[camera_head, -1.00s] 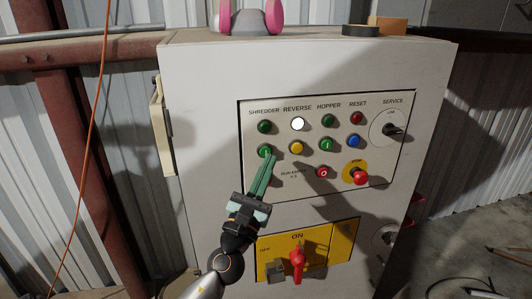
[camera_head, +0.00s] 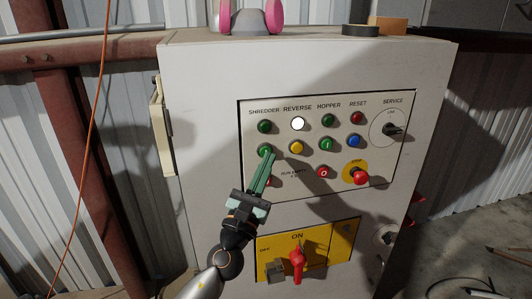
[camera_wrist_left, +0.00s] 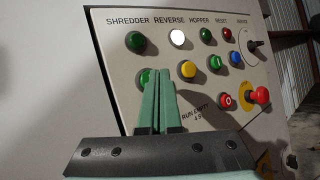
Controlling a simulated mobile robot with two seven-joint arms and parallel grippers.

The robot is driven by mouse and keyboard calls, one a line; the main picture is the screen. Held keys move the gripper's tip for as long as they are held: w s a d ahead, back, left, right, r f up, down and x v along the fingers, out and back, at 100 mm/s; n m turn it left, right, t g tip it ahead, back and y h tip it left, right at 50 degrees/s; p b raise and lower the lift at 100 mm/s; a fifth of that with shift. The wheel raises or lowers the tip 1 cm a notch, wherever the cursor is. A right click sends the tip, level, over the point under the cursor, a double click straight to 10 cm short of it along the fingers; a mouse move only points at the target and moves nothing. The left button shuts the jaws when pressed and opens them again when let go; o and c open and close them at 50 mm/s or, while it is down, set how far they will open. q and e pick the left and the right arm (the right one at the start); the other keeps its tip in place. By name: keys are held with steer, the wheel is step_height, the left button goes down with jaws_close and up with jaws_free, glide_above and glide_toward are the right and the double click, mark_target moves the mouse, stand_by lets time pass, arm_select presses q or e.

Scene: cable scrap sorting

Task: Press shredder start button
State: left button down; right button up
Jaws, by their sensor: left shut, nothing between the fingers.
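The control panel (camera_head: 380,165) is on the front of a pale cabinet. Its SHREDDER column has a dark green round lamp or button (camera_head: 264,127) on top and a green button with a pale mark (camera_head: 265,150) below it. My left gripper (camera_head: 271,156) has its green fingers shut and empty, with the tips at the lower right of that lower green button. In the left wrist view the fingertips (camera_wrist_left: 158,72) partly cover the button (camera_wrist_left: 146,78). I cannot tell whether they touch it. My right gripper is not in view.
A white lamp (camera_head: 298,124), a yellow button (camera_head: 296,148) and a red stop button (camera_head: 361,178) are on the same panel. A red rotary switch (camera_head: 297,260) sits on a yellow plate below. Pink ear defenders (camera_head: 250,18) lie on the cabinet top.

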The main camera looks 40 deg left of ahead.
arm_select(q)
steer(key=shift+w+a, duration=0.3)
steer(key=shift+a, duration=0.05)
stand_by(0.7)
steer(key=shift+s+d, duration=0.1)
stand_by(0.4)
steer(key=shift+s+d, duration=0.5)
steer(key=shift+d, duration=0.05)
steer(key=shift+s+d, duration=0.8)
steer(key=shift+d, duration=0.2)
steer(key=shift+s+d, duration=0.8)
steer(key=shift+d, duration=0.15)
steer(key=shift+f, duration=0.1)
